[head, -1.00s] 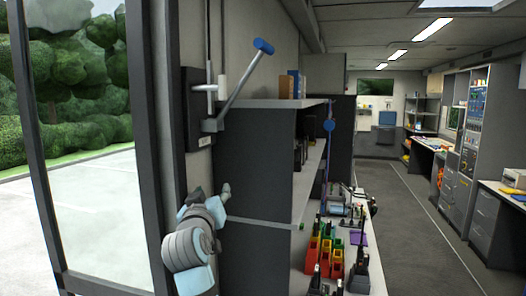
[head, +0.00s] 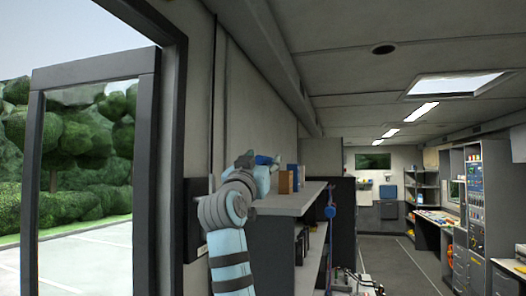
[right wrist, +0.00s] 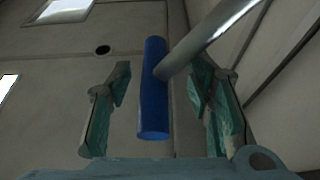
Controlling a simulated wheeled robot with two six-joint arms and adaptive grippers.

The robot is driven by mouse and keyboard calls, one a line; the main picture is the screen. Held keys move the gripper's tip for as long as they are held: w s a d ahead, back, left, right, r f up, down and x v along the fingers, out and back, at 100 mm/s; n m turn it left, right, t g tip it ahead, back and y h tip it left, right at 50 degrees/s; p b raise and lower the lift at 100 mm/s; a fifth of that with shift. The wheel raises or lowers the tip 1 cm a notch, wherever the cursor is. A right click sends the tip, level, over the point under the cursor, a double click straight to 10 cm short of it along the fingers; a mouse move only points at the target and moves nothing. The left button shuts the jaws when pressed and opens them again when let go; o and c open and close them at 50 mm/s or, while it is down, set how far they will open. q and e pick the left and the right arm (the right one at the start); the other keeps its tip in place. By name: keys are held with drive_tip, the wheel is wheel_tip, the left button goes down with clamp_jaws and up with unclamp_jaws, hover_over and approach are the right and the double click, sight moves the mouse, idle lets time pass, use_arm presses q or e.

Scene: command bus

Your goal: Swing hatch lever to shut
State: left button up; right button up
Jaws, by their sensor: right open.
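The hatch lever shows best in the right wrist view: a blue cylindrical grip (right wrist: 154,90) on a bare metal rod (right wrist: 212,38). My right gripper (right wrist: 160,82) is open, with one finger on each side of the blue grip and gaps showing beside it. In the head view the right gripper (head: 256,161) is up at the wall above the shelf, with a bit of the blue grip (head: 268,159) showing. My right arm hides the lever's rod and pivot there. Part of the dark mounting plate (head: 190,222) shows on the wall. My left gripper is not in view.
A grey shelf unit (head: 300,203) with small boxes (head: 287,182) on top stands just right of the arm. The open doorway's dark frame (head: 172,150) is at the left. The aisle floor (head: 400,265) at the right is clear.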

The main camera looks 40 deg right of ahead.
drive_tip(key=shift+w+d+r, duration=0.2)
drive_tip(key=shift+d+r, duration=0.1)
drive_tip(key=shift+d, duration=0.05)
drive_tip(key=shift+w+f, duration=0.1)
clamp_jaws()
